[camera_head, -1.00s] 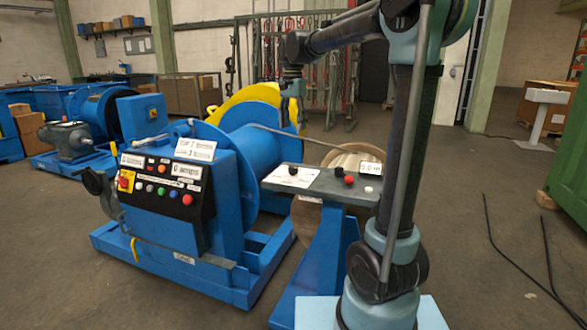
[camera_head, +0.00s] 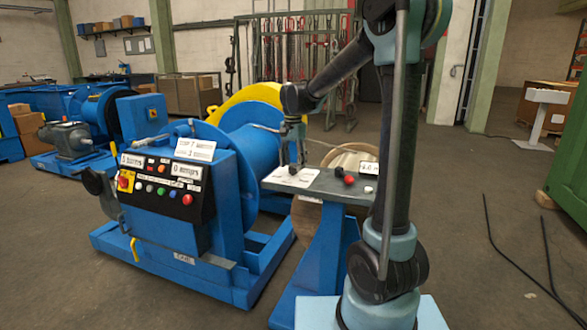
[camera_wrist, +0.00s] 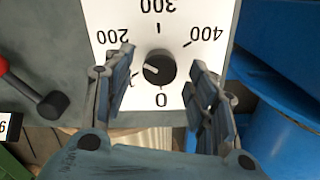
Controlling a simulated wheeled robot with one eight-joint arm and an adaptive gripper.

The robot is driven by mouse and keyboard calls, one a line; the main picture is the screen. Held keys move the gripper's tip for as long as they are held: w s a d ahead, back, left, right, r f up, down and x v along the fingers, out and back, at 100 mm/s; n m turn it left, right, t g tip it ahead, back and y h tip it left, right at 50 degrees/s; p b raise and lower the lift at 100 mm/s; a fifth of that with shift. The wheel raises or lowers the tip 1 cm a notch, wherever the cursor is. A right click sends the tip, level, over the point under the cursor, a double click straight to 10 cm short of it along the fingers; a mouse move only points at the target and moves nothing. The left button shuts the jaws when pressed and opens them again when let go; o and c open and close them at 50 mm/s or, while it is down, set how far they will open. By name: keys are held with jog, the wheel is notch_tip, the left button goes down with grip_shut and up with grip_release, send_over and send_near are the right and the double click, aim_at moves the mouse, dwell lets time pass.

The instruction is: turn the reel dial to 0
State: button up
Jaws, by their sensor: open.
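The reel dial is a round black knob (camera_wrist: 160,67) with a white mark. It sits on a white scale plate (camera_wrist: 180,28) that appears upside down in the wrist view, with 0 below the knob, 200 at upper left, 300 at top and 400 at right.
The plate lies on a grey console top (camera_head: 325,187) on a blue stand. A red-tipped lever (camera_wrist: 35,90) and a small display (camera_head: 368,168) are beside it. A blue winch (camera_head: 165,215) with a button panel stands to the left.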

jog(key=shift+f, duration=0.95)
jog(key=c, duration=1)
jog(key=shift+c, duration=0.2)
